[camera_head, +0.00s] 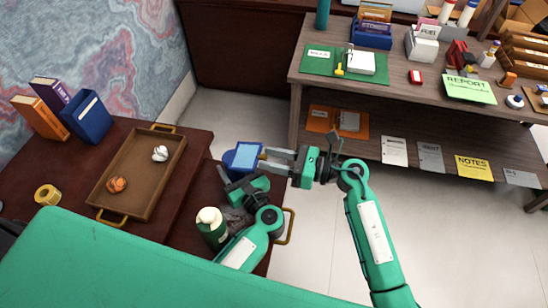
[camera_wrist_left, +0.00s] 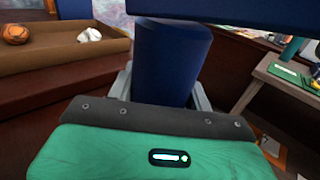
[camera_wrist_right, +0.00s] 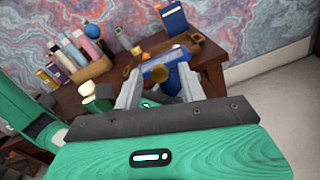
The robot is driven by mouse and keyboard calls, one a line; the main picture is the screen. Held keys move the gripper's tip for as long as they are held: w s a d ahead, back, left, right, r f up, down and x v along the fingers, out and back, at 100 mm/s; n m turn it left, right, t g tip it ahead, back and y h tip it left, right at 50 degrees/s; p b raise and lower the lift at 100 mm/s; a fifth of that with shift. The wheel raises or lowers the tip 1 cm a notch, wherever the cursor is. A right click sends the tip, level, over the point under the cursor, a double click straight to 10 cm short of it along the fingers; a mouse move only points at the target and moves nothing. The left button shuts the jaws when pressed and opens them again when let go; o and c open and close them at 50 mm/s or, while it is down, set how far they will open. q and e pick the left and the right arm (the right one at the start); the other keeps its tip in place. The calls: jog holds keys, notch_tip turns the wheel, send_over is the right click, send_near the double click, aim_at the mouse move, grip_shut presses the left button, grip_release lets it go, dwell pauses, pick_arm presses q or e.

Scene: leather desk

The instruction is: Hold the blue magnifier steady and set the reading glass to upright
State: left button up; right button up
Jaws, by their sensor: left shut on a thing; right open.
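The blue magnifier (camera_head: 243,157) is at the right edge of the dark desk, its pale blue flat face turned up. My left gripper (camera_head: 236,178) is shut on its round blue column, which fills the jaws in the left wrist view (camera_wrist_left: 168,65). A wide blue part crosses above the column there. My right gripper (camera_head: 264,158) is open, its fingertips close to the magnifier's right side.
A brown tray (camera_head: 105,190) with an orange ball (camera_head: 116,184) and a white crumpled ball (camera_head: 160,153) is left of the magnifier. A green bottle (camera_head: 211,228) stands beside my left arm. Books (camera_head: 88,118) are at the back left. A shelved desk (camera_head: 400,92) is at right.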

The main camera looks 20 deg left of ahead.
grip_shut()
jog(key=shift+r, duration=0.1)
